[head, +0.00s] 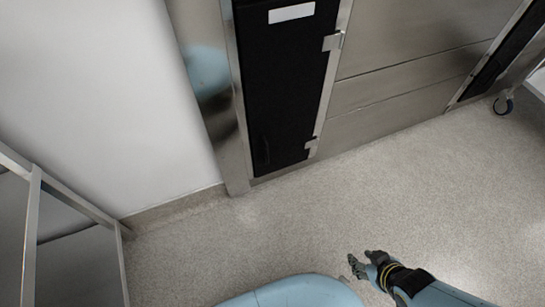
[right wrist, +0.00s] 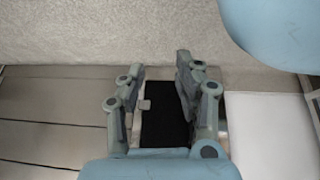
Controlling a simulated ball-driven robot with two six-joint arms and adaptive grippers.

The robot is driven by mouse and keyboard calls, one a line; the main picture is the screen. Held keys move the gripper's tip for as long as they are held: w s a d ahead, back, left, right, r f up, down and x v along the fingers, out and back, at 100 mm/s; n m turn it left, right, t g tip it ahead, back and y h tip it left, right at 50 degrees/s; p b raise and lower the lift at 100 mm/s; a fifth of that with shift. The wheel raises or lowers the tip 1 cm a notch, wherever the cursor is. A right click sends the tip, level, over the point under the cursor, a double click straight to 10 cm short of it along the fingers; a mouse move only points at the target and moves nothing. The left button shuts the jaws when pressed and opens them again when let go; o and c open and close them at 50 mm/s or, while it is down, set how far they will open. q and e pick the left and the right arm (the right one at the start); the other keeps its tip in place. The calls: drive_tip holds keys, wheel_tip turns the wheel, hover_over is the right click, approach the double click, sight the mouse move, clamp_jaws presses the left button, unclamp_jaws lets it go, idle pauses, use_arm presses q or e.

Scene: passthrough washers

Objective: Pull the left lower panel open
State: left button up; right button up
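The left lower panel (head: 285,85) is a tall black door in a steel frame, with a white label at its top. It looks shut, with hinges on its right edge and a faint dark handle (head: 265,152) low on its left side. My right gripper (head: 362,264) is over the floor in front of the panel, below and to its right in the head view, apart from it. In the right wrist view its two fingers (right wrist: 159,66) are spread with nothing between them, and the black panel (right wrist: 164,125) shows beyond. My left gripper is not in view.
A steel wall (head: 400,85) runs right to another black panel (head: 500,50). A metal rack (head: 75,205) stands at the left by the white wall (head: 90,90). A wheeled frame's caster (head: 503,105) is at the right. The speckled floor (head: 440,180) before the panel is clear.

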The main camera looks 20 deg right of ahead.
drive_tip(key=w+a+f+t+y+b, duration=0.1)
drive_tip(key=w+a+f+t+b, duration=0.15)
drive_tip(key=w+b, duration=0.5)
drive_tip(key=w+a+f+t+b, duration=0.2)
drive_tip(key=w+t+b, duration=0.2)
drive_tip(key=w, duration=0.6)
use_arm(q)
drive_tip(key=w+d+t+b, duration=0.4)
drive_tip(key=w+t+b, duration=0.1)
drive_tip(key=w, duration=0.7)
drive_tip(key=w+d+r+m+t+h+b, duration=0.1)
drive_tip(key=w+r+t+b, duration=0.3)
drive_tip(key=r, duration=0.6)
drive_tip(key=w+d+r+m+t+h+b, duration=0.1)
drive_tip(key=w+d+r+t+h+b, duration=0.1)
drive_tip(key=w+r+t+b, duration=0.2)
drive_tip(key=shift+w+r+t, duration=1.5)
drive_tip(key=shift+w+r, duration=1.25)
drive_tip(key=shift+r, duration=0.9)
use_arm(e)
drive_tip(key=w+a+r+n+t+y, duration=0.1)
drive_tip(key=w+a+r+t, duration=0.1)
drive_tip(key=w, duration=0.8)
drive_tip(key=w+a+r+n+t+y, duration=0.1)
drive_tip(key=w+a, duration=0.4)
drive_tip(key=w, duration=0.6)
drive_tip(key=shift+r+t+y, duration=0.55)
drive_tip(key=shift+t+y, duration=0.15)
drive_tip(key=shift+t, duration=0.65)
drive_tip(key=shift+c, duration=0.2)
